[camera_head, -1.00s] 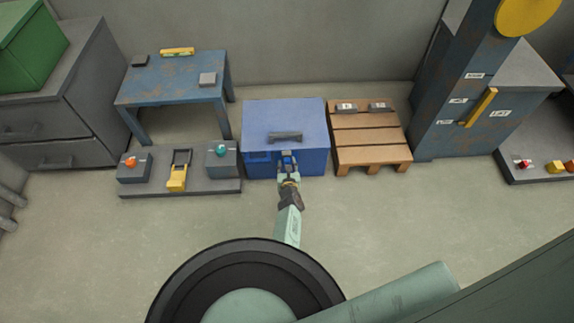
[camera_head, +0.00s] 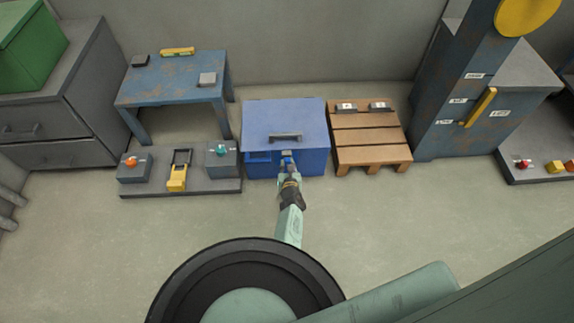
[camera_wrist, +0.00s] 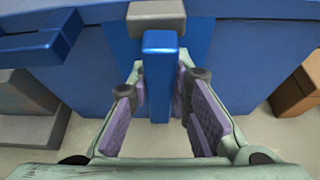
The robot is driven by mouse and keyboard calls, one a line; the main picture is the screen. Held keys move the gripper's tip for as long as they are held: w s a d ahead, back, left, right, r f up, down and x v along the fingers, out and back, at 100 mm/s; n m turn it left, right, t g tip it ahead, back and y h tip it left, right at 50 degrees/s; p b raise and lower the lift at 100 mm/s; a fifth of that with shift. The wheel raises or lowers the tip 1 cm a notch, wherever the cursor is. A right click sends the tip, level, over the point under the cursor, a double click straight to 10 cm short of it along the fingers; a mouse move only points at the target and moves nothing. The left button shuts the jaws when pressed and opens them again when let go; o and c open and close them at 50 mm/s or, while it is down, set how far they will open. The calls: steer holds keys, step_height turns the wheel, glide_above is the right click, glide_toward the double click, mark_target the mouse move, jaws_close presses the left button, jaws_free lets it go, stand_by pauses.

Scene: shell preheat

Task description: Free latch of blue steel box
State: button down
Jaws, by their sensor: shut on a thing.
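The blue steel box (camera_head: 310,115) stands on the floor against the wall, its lid down, with a dark handle (camera_head: 285,137) near the lid's front edge. A blue latch (camera_wrist: 160,75) hangs on the box's front, under a grey-beige block (camera_wrist: 156,14) at the lid edge. My gripper (camera_head: 288,165) is at the middle of the box's front. In the wrist view my gripper (camera_wrist: 160,108) has its purple-padded fingers on both sides of the latch, shut on it. The contact points at the fingertips are partly hidden behind the latch.
A low platform (camera_head: 205,188) with a yellow lever (camera_head: 178,178) and button boxes stands left of the box. A wooden pallet (camera_head: 366,137) stands close on the right. A rusty blue table (camera_head: 165,85) is behind left. The floor in front is clear.

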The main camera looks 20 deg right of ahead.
steer(key=m+y, duration=0.2)
steer(key=shift+d+f+m, duration=0.1)
steer(key=shift+d+m, duration=0.15)
steer(key=shift+m, duration=0.05)
steer(key=m+b, duration=0.1)
steer(key=m+t+y+b, duration=0.1)
steer(key=m, duration=0.1)
steer(key=shift+s+d+f+t+y, duration=0.1)
steer(key=shift+d+f+t+y, duration=0.05)
steer(key=shift+f+t+y, duration=0.15)
steer(key=m+t+b, duration=0.1)
steer(key=m+b, duration=0.1)
steer(key=m+y+b, duration=0.1)
steer(key=m+b, duration=0.1)
steer(key=shift+d+f+t, duration=0.1)
steer(key=shift+f+t, duration=0.1)
steer(key=shift+t, duration=0.2)
steer(key=shift+m+t+y+b, duration=0.4)
steer(key=shift+m+t+b, duration=0.3)
steer(key=shift+m+b, duration=0.9)
steer(key=shift+m, duration=0.3)
steer(key=c, duration=1.5)
jaws_free()
steer(key=shift+r, duration=0.1)
